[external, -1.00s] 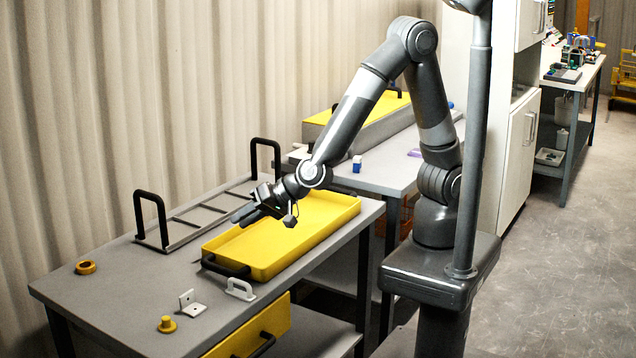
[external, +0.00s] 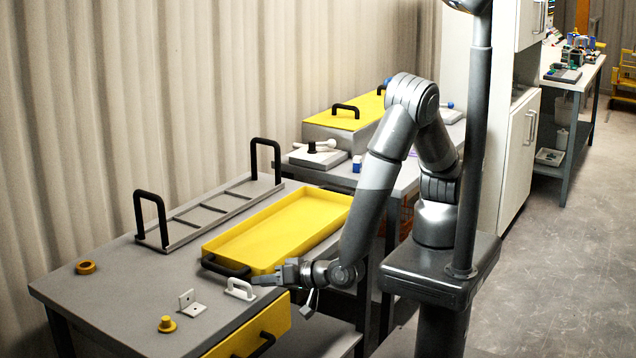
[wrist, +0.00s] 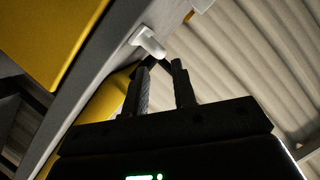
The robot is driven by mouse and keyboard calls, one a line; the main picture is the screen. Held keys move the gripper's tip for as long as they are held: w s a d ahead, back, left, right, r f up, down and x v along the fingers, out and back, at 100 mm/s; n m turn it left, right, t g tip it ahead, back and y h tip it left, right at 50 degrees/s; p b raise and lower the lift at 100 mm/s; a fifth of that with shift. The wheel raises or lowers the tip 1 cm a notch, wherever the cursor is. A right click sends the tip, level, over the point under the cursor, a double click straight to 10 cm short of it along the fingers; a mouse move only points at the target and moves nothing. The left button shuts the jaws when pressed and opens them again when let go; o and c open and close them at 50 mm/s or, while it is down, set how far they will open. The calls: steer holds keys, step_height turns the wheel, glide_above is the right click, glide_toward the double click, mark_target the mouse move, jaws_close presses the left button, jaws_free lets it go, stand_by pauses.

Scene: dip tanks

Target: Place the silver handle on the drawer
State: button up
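The silver handle (external: 240,289), a pale U-shaped pull, stands on the tabletop near the front edge, beside the yellow tray's black grip. It also shows in the wrist view (wrist: 148,42), just beyond the fingertips. The yellow drawer (external: 284,317) is under the tabletop at the front and has a black pull of its own. A yellow panel, seemingly the drawer front (wrist: 45,35), fills the wrist view's upper left. My gripper (external: 258,280) is low at the table's front edge, just right of the silver handle. Its two fingers (wrist: 160,84) are apart, with nothing seen between them.
The yellow tray (external: 330,208) with its black grip (external: 226,267) lies close behind my gripper. A rack with tall black handles (external: 207,214) stands at the back.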

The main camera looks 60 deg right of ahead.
mark_target(242, 284)
steer(key=x, duration=0.7)
steer(key=shift+c, duration=0.4)
jaws_close()
